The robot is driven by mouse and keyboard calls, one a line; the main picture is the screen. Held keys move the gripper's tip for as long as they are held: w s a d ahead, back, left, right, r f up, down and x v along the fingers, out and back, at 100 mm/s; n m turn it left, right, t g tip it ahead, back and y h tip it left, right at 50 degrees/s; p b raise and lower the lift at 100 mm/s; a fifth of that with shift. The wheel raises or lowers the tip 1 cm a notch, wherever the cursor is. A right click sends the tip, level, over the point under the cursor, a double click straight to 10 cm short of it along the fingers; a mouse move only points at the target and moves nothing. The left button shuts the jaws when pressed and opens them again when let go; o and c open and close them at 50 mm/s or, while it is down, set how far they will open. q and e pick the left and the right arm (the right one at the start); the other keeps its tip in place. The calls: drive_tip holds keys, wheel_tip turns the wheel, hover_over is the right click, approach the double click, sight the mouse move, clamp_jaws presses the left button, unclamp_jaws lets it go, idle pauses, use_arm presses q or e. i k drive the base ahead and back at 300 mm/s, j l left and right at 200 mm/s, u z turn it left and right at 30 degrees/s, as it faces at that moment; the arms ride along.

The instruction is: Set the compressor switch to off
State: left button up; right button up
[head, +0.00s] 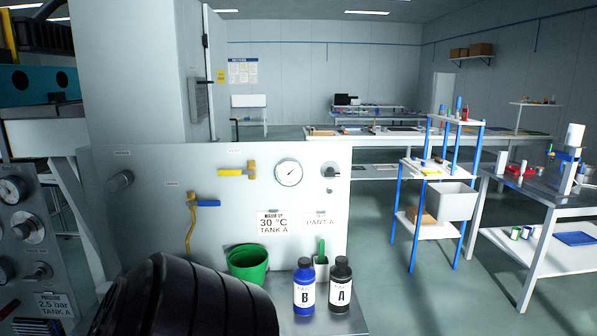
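A grey upright panel (130,220) stands in front of me in the head view. It carries a round grey knob (120,181) at its left and a small dark-and-silver switch or knob (330,171) at its upper right. The small labels are too small to read, so I cannot tell which control is the compressor switch or how it is set. A dark ribbed part, probably of my own arm, covers the lower left of the panel. No gripper fingers show in this view.
The panel also has a gauge (288,173), a yellow-handled valve (237,172) and a blue-handled valve (207,203). A green bucket (248,264), blue bottle B (304,290) and black bottle A (340,287) stand on the ledge before it. Another panel (30,255) is at left.

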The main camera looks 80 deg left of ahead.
sight(330, 172)
drive_tip(key=k+l+u, duration=0.15)
drive_tip(key=u, duration=2.05)
